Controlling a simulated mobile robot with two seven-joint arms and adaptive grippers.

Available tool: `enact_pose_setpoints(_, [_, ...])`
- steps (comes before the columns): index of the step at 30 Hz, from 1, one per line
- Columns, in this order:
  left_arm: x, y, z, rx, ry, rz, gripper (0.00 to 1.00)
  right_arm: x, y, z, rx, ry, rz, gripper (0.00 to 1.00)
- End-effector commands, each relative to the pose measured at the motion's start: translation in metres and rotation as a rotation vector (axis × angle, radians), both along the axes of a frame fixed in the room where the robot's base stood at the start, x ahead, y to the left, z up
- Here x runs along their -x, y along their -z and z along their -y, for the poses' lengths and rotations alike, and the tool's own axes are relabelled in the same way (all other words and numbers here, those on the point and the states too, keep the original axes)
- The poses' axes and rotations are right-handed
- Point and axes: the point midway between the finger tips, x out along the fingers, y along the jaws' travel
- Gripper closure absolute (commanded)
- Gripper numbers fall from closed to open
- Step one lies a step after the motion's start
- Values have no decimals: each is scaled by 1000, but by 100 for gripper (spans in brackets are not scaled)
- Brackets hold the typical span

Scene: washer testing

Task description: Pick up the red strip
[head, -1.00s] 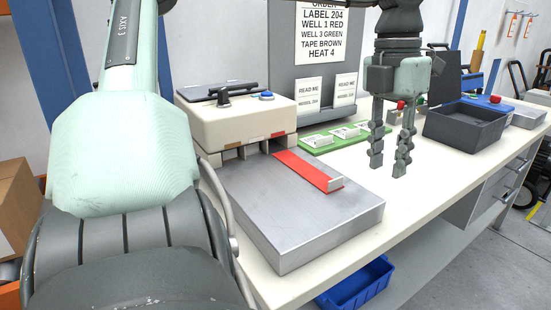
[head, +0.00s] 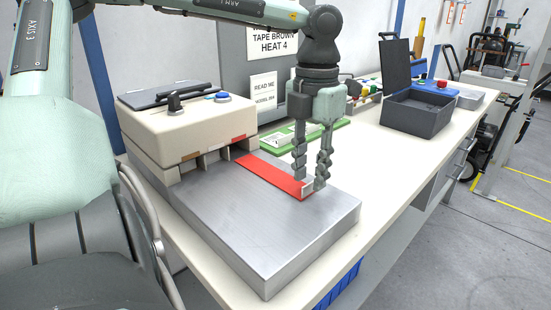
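The red strip (head: 268,174) lies flat on the grey metal block, running from the beige machine (head: 185,128) toward the front right. A small pale tab (head: 308,190) stands at its near end. My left gripper (head: 310,184) points down over that near end, its fingers apart. The fingertips are at about the tab's height, one to each side of it in the picture. I cannot tell whether they touch it. My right gripper is not in view.
The metal block (head: 250,240) sits on the cream bench (head: 378,165). Behind the gripper are a green board (head: 335,127) with white labels and an upright sign panel. A dark open box (head: 418,113) stands farther right. The bench between is mostly clear.

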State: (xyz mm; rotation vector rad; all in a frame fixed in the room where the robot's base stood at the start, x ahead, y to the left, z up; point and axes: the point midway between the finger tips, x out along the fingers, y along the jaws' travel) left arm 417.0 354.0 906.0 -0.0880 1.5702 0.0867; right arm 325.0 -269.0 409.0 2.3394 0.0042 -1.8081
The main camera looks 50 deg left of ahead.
Motion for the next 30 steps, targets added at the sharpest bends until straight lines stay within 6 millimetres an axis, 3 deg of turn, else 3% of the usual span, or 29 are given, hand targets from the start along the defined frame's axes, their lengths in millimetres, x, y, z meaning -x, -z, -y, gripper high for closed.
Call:
enact_pose_setpoints(4, [0,15,0,0,0,0,72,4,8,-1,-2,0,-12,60])
enact_pose_setpoints(11, [0,17,0,-1,0,2,72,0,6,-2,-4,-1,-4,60])
enact_pose_setpoints(18, [0,17,0,0,0,2,100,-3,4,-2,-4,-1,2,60])
enact_pose_setpoints(30, [0,16,0,0,-1,3,100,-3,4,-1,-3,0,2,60])
